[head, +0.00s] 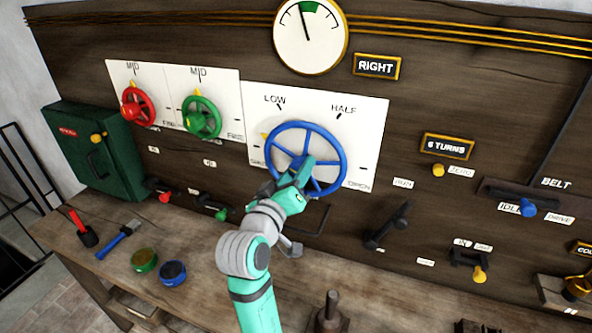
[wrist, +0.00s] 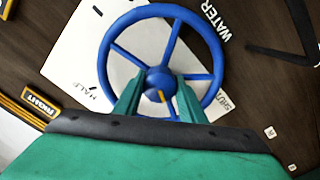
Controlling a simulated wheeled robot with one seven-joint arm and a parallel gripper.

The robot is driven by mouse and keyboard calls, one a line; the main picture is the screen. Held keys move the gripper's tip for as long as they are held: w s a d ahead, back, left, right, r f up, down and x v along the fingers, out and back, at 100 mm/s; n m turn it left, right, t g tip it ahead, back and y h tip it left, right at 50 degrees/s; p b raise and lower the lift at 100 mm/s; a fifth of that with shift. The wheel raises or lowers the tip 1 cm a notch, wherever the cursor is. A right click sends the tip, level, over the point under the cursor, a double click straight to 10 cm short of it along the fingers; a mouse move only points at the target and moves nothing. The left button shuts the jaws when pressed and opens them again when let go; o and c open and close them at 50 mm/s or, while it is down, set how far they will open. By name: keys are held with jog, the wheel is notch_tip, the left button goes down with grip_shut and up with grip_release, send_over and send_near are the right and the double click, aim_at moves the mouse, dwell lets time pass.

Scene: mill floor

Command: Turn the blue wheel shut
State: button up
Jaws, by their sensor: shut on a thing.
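The blue wheel (head: 343,158) is a spoked handwheel on a white plate (head: 371,123) on the dark wooden wall panel. A small yellow pointer shows at the wheel's upper left. In the wrist view the wheel's hub (wrist: 160,80) lies between the two fingers, with a yellow mark on it. My gripper (head: 300,167) is shut on the wheel at its hub and hides part of its lower middle. It also shows in the wrist view (wrist: 158,97), where WATER and a sideways SHUT label appear beside the rim.
Smaller red (head: 138,107) and green (head: 202,118) wheels are to the left, with a gauge (head: 310,36) above. Levers line the panel below and right, including a black handle (head: 388,226). A bench (head: 205,283) below carries a brush (head: 119,240) and two tins.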

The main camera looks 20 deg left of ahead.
jog(key=n, duration=0.4)
jog(key=shift+s+n, duration=0.15)
jog(key=shift+n, duration=0.55)
jog(key=shift+a, duration=0.1)
jog(key=shift+a, duration=0.15)
jog(key=o, duration=1.1)
jog(key=shift+d, duration=0.3)
